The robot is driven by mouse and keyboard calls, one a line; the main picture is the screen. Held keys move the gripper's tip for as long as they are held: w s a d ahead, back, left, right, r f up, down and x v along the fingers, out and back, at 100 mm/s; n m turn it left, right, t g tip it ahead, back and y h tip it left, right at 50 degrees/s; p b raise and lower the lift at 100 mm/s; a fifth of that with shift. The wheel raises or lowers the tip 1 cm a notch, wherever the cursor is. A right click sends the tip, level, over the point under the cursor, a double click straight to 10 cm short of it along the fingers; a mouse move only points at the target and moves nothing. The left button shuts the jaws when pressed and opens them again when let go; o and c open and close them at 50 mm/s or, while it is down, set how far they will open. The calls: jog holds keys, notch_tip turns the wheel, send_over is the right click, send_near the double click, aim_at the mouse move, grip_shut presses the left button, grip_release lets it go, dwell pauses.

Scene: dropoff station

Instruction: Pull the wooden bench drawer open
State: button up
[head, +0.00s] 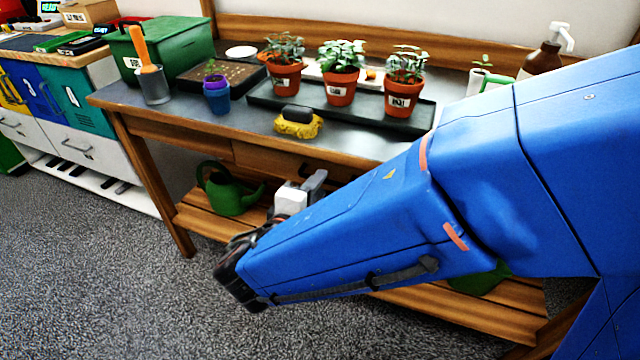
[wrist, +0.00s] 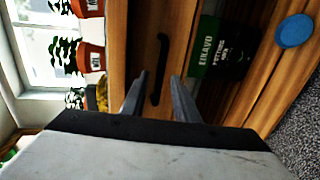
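The wooden bench (head: 225,121) has a wooden drawer (head: 262,160) under its grey top, its front looking flush with the frame. In the wrist view the drawer front (wrist: 146,30) carries a dark bar handle (wrist: 162,50). My gripper (wrist: 159,77) is open, with one grey finger on each side of the handle's line. I cannot tell whether the fingertips reach around the handle or stop short of it. In the head view my gripper (head: 316,181) is just in front of the drawer, and my blue arm hides the drawer's right part.
A green watering can (head: 228,190) stands on the lower slat shelf (head: 205,222). Potted plants (head: 341,72) in a black tray and a yellow sponge (head: 297,124) with a dark block on it are on the bench top. The floor in front is clear.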

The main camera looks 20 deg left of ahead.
jog(key=shift+x, duration=0.8)
grip_shut()
jog(key=shift+s, duration=0.1)
jog(key=f+v, duration=0.2)
jog(key=v, duration=1)
jog(key=s+f+v, duration=0.1)
jog(key=f+v, duration=0.2)
jog(key=v, duration=1)
jog(key=shift+s, duration=0.3)
grip_release()
